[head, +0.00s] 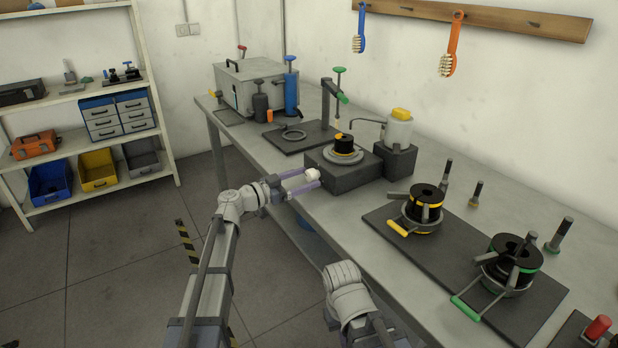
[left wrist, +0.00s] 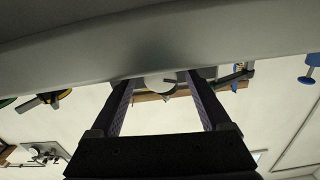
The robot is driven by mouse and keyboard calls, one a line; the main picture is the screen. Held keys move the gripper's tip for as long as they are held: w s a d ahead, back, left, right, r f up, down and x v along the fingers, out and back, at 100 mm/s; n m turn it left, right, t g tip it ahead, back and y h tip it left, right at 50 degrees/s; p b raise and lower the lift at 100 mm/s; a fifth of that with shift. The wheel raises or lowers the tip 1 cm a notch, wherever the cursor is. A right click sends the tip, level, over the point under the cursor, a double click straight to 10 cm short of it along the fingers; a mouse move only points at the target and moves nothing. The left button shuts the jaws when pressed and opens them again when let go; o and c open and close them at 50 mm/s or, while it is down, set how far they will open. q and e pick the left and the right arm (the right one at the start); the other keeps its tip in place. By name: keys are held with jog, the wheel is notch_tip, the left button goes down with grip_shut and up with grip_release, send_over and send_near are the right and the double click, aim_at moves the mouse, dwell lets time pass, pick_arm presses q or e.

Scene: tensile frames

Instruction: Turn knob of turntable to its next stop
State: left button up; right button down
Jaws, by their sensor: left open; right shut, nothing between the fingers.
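The turntable is a dark grey block (head: 345,172) on the bench with a round plate (head: 343,157) on top, carrying a black and yellow spool (head: 344,142). Its pale knob (head: 313,174) is on the side facing me. My left gripper (head: 308,180) is open, with its fingers reaching to either side of the knob. In the left wrist view the knob (left wrist: 158,83) shows between the open fingertips (left wrist: 161,80), with a gap on each side. I cannot tell whether either finger touches it. My right arm shows low in the head view, but its gripper does not show.
A white bottle with a yellow cap (head: 399,128) stands on a block behind the turntable. A dark board (head: 468,262) with two spools in handled rings lies at the right. A post stand (head: 327,107) and a grey case (head: 250,82) are farther back.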

pick_arm(q)
jog(key=shift+x, duration=0.9)
jog(key=shift+s, duration=0.1)
grip_shut()
